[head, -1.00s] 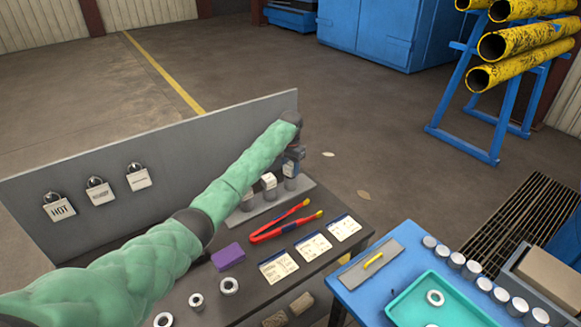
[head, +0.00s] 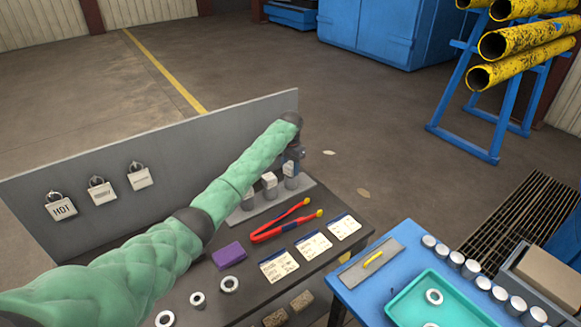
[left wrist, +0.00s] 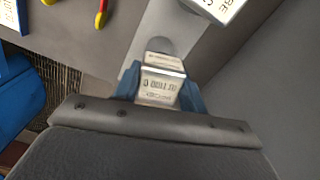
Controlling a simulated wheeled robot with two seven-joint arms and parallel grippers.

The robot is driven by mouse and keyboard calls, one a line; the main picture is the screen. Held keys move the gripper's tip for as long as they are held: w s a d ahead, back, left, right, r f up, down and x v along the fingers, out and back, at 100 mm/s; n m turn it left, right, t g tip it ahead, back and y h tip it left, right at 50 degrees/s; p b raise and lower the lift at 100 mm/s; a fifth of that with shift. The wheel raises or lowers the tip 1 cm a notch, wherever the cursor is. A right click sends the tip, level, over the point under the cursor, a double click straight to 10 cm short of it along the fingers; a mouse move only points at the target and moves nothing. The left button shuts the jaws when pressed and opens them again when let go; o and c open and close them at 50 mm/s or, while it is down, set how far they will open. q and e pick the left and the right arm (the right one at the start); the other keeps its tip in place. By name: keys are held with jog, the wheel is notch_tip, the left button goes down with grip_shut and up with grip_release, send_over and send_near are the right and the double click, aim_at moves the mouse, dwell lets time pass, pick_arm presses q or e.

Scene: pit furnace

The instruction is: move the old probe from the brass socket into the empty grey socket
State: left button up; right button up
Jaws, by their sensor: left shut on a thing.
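My left gripper (head: 293,156) is at the right end of a grey strip (head: 274,206) on the dark bench, above a grey post (head: 291,183). In the left wrist view its blue fingers (left wrist: 160,92) are shut on a pale, labelled block (left wrist: 160,86), which I take for the old probe's head. A grey round shape (left wrist: 161,47) shows just beyond it. More labelled blocks on posts (head: 269,181) stand along the strip, partly behind my arm. I cannot tell which socket is brass or which grey one is empty. My right gripper is out of view.
An upright grey panel (head: 150,173) with hanging padlocks backs the bench. Red tongs (head: 283,224), a purple block (head: 229,256), label cards (head: 313,245) and metal rings (head: 197,299) lie in front. A blue table (head: 375,305) with a teal tray (head: 397,308) stands at right.

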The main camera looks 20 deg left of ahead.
pick_arm(q)
jog(key=shift+p, duration=0.3)
jog(key=shift+f, duration=0.55)
dwell(0.6)
jog(key=o, duration=0.8)
